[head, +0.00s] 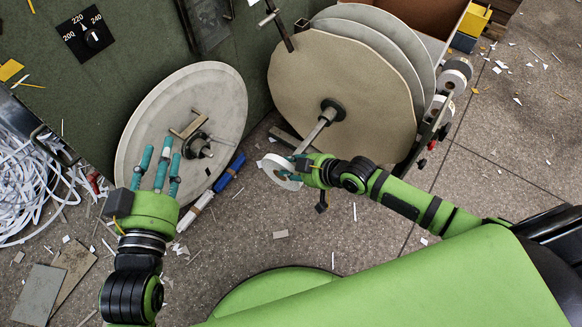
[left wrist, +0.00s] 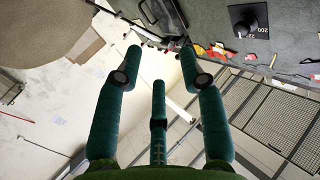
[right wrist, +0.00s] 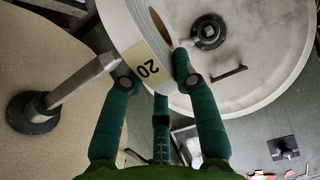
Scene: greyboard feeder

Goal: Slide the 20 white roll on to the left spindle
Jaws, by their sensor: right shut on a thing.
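The white roll (head: 277,172), with a cream label (right wrist: 149,66) reading 20, is in my right gripper (head: 301,172). The gripper is shut on its rim and holds it above the floor, in front of the two large discs. The left spindle (head: 200,148) stands out from the left disc (head: 227,100); the roll is off to its right in the head view. In the right wrist view the roll (right wrist: 124,22) shows its bore partly, and the left hub (right wrist: 209,32) lies behind it. My left gripper (head: 157,178) is open and empty before the left disc's lower edge.
The right disc (head: 300,85) has a long spindle (head: 317,133) whose end is close to the held roll; I cannot tell whether they touch. More white rolls (head: 452,82) sit on the right side. A blue tube (head: 230,172) and paper scraps are near the left disc.

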